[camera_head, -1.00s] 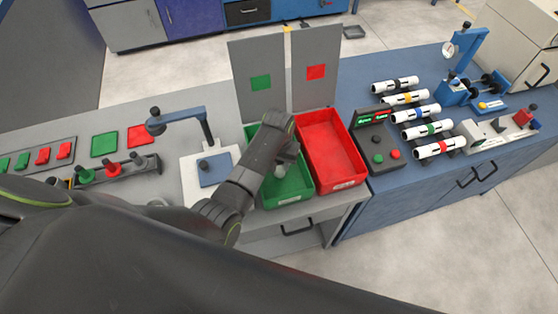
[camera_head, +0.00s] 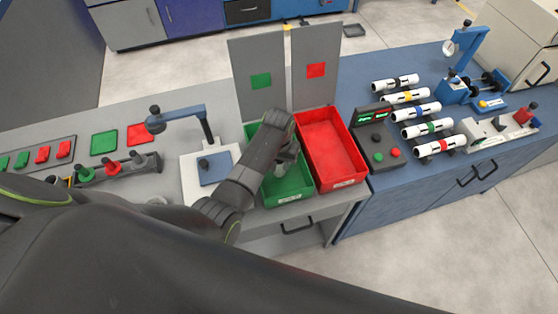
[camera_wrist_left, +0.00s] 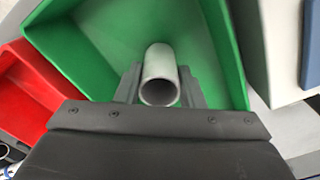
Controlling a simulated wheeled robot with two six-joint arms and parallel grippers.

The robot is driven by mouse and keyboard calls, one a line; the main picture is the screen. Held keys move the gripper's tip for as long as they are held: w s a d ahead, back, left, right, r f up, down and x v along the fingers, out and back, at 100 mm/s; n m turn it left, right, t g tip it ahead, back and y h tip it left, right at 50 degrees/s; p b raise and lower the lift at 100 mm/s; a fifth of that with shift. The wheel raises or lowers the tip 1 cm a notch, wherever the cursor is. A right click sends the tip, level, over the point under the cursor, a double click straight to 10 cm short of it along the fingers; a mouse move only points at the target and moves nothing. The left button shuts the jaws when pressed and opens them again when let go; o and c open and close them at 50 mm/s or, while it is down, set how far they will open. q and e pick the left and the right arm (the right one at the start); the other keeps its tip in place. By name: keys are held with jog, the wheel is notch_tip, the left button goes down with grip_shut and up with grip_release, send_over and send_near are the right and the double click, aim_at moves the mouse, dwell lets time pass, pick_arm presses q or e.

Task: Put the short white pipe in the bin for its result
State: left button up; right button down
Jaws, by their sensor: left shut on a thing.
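In the left wrist view the short white pipe (camera_wrist_left: 159,68) stands between the fingers of my left gripper (camera_wrist_left: 160,88), with its open end toward the camera. The gripper is shut on it. The green bin (camera_wrist_left: 90,40) lies around and beneath the pipe. In the head view my left gripper (camera_head: 287,160) is over the green bin (camera_head: 290,190), and my arm hides part of that bin. The pipe is mostly hidden there. The red bin (camera_head: 333,150) stands beside it on the right and looks empty. My right gripper is not in view.
A display box (camera_head: 378,140) with green lit text and buttons stands right of the red bin. Several white banded pipes (camera_head: 422,110) lie on a rack further right. Grey panels (camera_head: 260,75) with green and red squares stand behind the bins.

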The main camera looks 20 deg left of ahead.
pick_arm(q)
jog(key=shift+f, duration=0.35)
jog(key=o, duration=1.1)
jog(key=shift+r, duration=0.1)
notch_tip(320, 180, up, 17)
jog(key=p, duration=0.3)
jog(key=shift+s+r, duration=0.15)
jog(key=shift+s, duration=0.05)
